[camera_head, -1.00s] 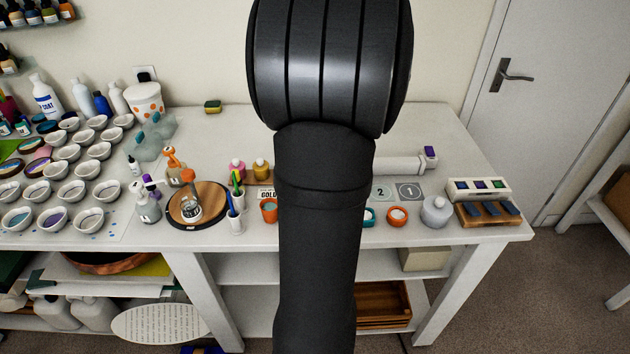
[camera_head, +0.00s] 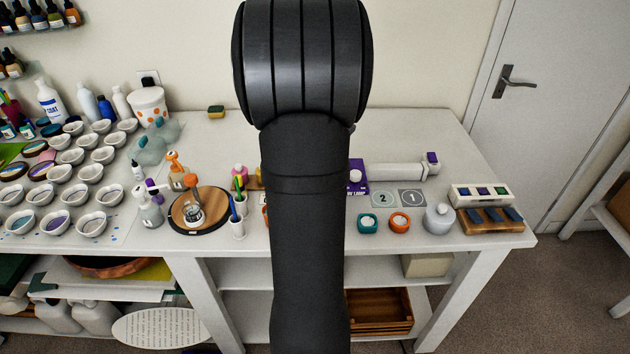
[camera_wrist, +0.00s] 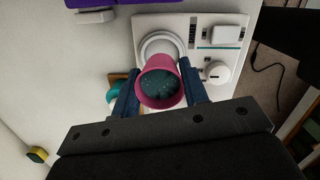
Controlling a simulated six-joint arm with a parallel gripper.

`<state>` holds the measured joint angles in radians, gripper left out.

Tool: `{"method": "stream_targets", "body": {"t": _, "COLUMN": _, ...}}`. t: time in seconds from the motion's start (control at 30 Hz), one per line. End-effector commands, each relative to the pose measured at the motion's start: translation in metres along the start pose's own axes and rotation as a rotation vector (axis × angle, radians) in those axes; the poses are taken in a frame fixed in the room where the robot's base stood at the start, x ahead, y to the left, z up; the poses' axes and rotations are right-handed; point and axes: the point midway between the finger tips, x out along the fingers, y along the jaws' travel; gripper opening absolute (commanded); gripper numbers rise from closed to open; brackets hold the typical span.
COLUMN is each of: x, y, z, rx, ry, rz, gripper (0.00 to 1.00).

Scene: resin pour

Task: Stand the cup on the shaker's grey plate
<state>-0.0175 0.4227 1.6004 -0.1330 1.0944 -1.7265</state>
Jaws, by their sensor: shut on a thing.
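In the wrist view my gripper (camera_wrist: 157,73) is shut on a pink cup (camera_wrist: 141,88), with one blue finger on each side. The cup's mouth faces the camera and dark teal, speckled liquid shows inside. The white shaker (camera_wrist: 205,30) lies just beyond the cup, with its round pale plate (camera_wrist: 160,41) partly hidden behind the cup's rim. I cannot tell whether the cup touches the plate or hovers over it. In the head view my arm hides the gripper, cup and shaker.
In the head view a purple lamp box (camera_head: 358,187), teal pot (camera_head: 368,223) and orange pot (camera_head: 400,222) are right of my arm. A wooden turntable (camera_head: 183,219) and pen holder (camera_head: 237,228) are left. The shaker's white knob (camera_wrist: 217,72) is close to the right finger.

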Motion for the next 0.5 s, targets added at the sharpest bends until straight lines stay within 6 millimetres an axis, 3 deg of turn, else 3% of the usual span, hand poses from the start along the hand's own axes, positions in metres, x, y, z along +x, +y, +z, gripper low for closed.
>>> {"method": "stream_targets", "body": {"t": 0.3, "x": 0.036, "y": 0.0, "z": -0.005, "rx": 0.0, "ry": 0.001, "rz": -0.004, "gripper": 0.19}}
{"method": "stream_targets", "body": {"t": 0.5, "x": 0.04, "y": 0.001, "z": -0.005, "rx": 0.0, "ry": 0.0, "rz": 0.0, "gripper": 0.19}}
